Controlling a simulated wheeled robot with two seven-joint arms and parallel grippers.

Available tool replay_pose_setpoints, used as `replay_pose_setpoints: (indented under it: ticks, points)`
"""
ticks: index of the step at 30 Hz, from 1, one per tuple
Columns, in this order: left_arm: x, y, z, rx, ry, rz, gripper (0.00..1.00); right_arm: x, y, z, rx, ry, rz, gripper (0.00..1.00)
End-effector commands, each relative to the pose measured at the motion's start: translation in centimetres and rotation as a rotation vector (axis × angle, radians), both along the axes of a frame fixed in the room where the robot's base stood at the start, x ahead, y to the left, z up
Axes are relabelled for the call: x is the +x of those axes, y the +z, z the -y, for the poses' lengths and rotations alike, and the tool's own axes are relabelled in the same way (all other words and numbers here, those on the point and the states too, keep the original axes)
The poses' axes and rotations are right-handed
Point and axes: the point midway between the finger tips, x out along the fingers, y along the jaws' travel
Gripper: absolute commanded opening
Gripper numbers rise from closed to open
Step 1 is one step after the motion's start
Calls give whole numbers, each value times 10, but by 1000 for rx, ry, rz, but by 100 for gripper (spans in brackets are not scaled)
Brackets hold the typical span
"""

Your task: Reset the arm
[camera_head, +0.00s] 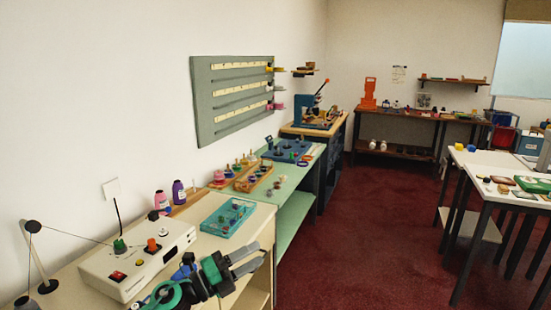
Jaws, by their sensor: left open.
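My left gripper (260,256) is at the bottom of the view, over the front edge of the cream counter (252,224). My left arm, dark with green and blue parts, comes in from the lower left and hides part of the counter. My right gripper is not in view.
A white control box (130,263) with knobs stands left of my gripper, and a teal tray (228,216) lies behind it. Purple and pink bottles (179,193) stand by the wall. Green counter (286,190) continues beyond. Red floor (370,220) is clear; white tables (487,165) stand right.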

Motion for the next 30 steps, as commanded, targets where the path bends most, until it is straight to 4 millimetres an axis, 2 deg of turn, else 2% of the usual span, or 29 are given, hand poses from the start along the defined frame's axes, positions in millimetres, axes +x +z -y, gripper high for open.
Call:
replay_pose_setpoints:
  ticks: [5,8,14,17,20,24,30]
  points:
    - [-12,-8,-29,-340,224,-220,50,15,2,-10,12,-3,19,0]
    - [-19,-25,-54,-503,363,-370,50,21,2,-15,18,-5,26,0]
    - [-51,-87,-109,-763,657,-715,50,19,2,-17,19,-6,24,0]
    - [-80,-126,-132,-858,809,-906,50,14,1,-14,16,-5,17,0]
    - [-120,-167,-151,-928,960,-1108,50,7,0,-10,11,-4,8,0]
    - [-186,-215,-167,-978,1154,-1385,50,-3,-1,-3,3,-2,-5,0]
    - [-265,-250,-173,-978,1338,-1671,50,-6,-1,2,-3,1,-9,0]
